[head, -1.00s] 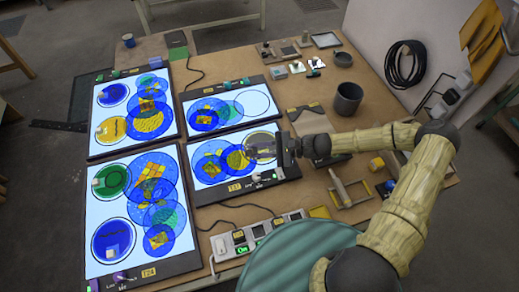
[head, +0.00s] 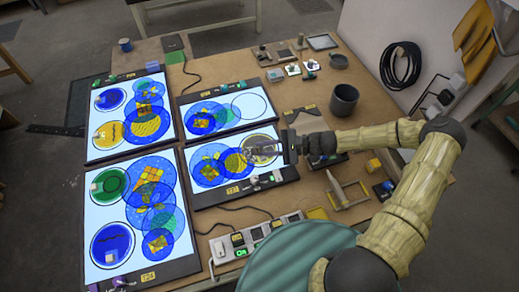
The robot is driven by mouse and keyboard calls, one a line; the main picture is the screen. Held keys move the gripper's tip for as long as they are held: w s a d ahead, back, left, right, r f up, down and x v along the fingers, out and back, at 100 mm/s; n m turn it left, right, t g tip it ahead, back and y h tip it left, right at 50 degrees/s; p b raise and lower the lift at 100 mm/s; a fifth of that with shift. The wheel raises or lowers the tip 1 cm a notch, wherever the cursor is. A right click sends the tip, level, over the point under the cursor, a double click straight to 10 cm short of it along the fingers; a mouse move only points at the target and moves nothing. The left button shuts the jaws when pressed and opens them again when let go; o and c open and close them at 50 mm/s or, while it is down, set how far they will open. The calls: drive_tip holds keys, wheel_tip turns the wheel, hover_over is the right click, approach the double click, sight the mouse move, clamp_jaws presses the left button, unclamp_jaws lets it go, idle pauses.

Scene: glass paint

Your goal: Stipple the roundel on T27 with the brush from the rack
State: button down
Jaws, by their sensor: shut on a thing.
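The lower middle light panel (head: 283,178) lies flat on the bench; its label looks like T27 but is too small to read surely. A round, tan-tinted roundel (head: 258,147) lies at its upper right, beside overlapping blue and gold discs. My gripper (head: 276,150) reaches in from the right, low over this roundel's right side. It is shut on a thin thing that I take for the brush, mostly hidden by the fingers. I cannot tell whether its tip touches the glass. A small wooden rack (head: 350,203) with a pale-handled tool stands to the right.
Two more lit panels lie at left, T24 (head: 195,262) in front, and one behind mine (head: 258,123). A grey cup (head: 344,100) stands behind my forearm.

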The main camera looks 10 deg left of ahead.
drive_tip(key=shift+w+d, duration=0.25)
drive_tip(key=shift+d, duration=0.25)
drive_tip(key=shift+w+d, duration=0.2)
drive_tip(key=shift+d, duration=0.3)
drive_tip(key=shift+f, duration=0.1)
drive_tip(key=shift+f+b, duration=0.65)
drive_tip(key=shift+f, duration=0.05)
drive_tip(key=shift+f, duration=0.3)
idle(0.6)
drive_tip(key=shift+r+p, duration=0.65)
drive_tip(key=shift+r, duration=0.5)
